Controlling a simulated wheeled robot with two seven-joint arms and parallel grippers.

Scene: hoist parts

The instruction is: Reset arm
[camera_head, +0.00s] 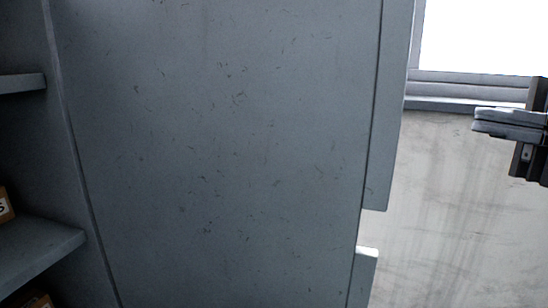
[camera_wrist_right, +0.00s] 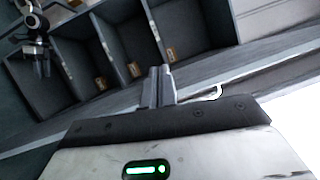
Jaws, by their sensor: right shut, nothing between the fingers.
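My right gripper (camera_head: 478,119) shows at the right edge of the head view, in front of a pale stained wall. Its fingers are together with nothing between them. In the right wrist view the same closed fingers (camera_wrist_right: 157,72) point up the picture toward a dark shelf unit and touch nothing I can see. A dark jointed shape with greyish prongs (camera_wrist_right: 40,62) at the top left of that view looks like my left gripper; it is too small to tell if it is open. No left arm shows in the head view.
A large scuffed grey panel (camera_head: 215,150) fills the middle of the head view. Shelves (camera_head: 40,258) with a brown labelled box (camera_head: 5,205) are at its left. A bright window (camera_head: 480,38) is at the upper right. The wrist view shows compartments holding small brown boxes (camera_wrist_right: 135,69).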

